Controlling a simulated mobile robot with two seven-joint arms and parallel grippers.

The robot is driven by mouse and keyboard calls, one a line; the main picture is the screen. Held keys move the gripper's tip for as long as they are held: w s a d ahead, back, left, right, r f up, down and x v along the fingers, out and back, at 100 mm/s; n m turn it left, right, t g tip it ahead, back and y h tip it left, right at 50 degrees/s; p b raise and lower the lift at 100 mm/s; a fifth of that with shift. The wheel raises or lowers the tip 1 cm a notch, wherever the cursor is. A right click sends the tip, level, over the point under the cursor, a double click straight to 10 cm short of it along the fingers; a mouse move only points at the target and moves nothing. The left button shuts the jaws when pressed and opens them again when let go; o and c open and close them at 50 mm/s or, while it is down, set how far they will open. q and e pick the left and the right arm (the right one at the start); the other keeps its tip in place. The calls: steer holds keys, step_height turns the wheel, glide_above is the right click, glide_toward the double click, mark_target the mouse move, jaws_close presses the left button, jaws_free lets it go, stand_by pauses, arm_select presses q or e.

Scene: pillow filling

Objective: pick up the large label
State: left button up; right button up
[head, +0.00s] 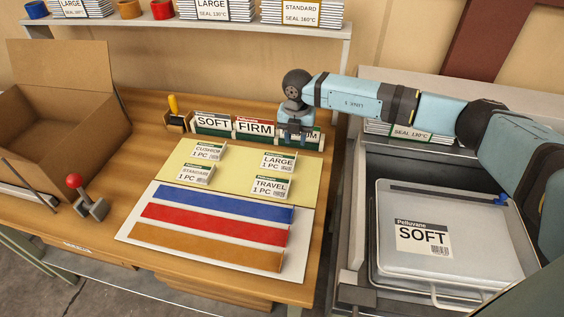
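The large label (279,161) is a small white card with a dark green top band reading "LARGE 1 PC". It lies at the right on the yellow mat (228,172), above the travel label (271,187) and right of the cushion label (209,150) and standard label (196,173). My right gripper (293,138) points down just behind the large label, in front of the medium holder (313,137), hiding part of its word. It appears apart from the large label. Its finger gap is too small to judge. My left gripper is out of view.
Soft (212,123) and firm (255,129) holders stand behind the mat. Blue, red and brown strips (215,223) lie in front. An open carton (62,110) and red-knobbed lever (88,198) are left.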

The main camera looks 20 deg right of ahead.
mark_target(295, 165)
step_height(295, 165, down, 9)
steer(key=shift+w+d+r, duration=0.1)
jaws_close()
stand_by(0.4)
